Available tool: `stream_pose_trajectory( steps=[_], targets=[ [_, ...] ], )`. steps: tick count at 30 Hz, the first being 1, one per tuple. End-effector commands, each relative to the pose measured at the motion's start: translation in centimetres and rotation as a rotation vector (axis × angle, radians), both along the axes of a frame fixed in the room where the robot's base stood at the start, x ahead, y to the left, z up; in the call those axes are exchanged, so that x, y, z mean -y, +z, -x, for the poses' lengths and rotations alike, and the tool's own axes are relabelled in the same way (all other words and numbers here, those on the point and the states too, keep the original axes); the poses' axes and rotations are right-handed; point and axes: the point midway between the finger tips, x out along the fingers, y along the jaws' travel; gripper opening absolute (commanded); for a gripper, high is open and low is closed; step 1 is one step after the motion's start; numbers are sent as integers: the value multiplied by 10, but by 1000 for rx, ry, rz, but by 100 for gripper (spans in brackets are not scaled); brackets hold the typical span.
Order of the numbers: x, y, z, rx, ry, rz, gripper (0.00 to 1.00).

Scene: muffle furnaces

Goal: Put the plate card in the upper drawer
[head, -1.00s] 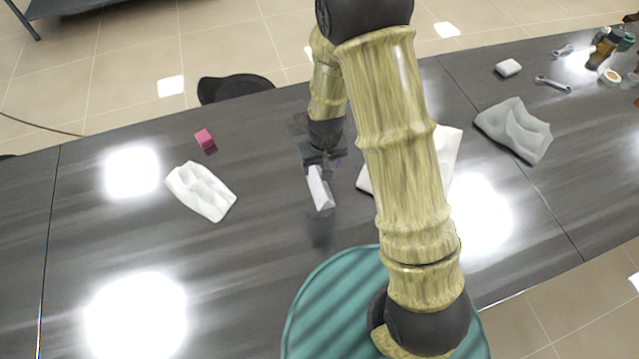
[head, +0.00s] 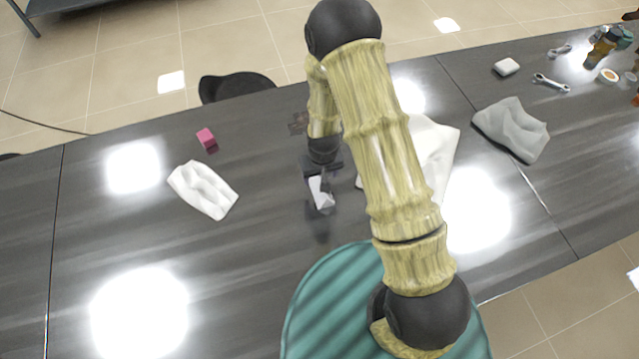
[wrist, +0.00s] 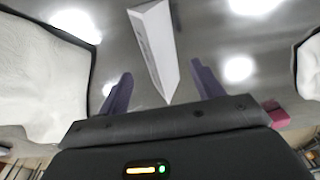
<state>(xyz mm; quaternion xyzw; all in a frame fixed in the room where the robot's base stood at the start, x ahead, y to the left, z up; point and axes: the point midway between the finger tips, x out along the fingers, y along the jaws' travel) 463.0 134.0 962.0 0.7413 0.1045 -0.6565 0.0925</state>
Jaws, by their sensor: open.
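The plate card (head: 321,196) is a small white folded tent-shaped card on the dark table, in the middle of the head view. In the wrist view the card (wrist: 152,45) shows dark print on one face, and its near end lies between the two fingers. My gripper (wrist: 161,70) is open, with a finger on each side of the card and visible gaps on both sides. In the head view my gripper (head: 321,172) covers the card's far end. I cannot tell how high the fingers are above the table. No drawer is in view.
A white crumpled cloth (head: 203,190) and a pink block (head: 206,138) lie left of the card. A larger white cloth (head: 432,150), partly behind my arm, and a grey cloth (head: 512,130) lie right. Small tools and bottles (head: 605,45) are at the far right. A dark chair (head: 235,87) stands behind the table.

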Motion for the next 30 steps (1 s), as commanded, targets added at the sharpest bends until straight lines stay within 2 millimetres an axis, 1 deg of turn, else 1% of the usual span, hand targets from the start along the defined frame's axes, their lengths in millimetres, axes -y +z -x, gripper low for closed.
stream_pose_trajectory(
  steps=[5, 11, 16, 19, 30],
  targets=[
    [0, -7, -2, -4, 0, 1, 67],
    [-1, -24, -6, -3, -1, 1, 67],
    [-2, -42, -9, -3, -1, 1, 67],
    [-2, -48, -10, -2, -1, 0, 67],
    [-3, -51, -10, 0, 2, 0, 67]
  ],
)
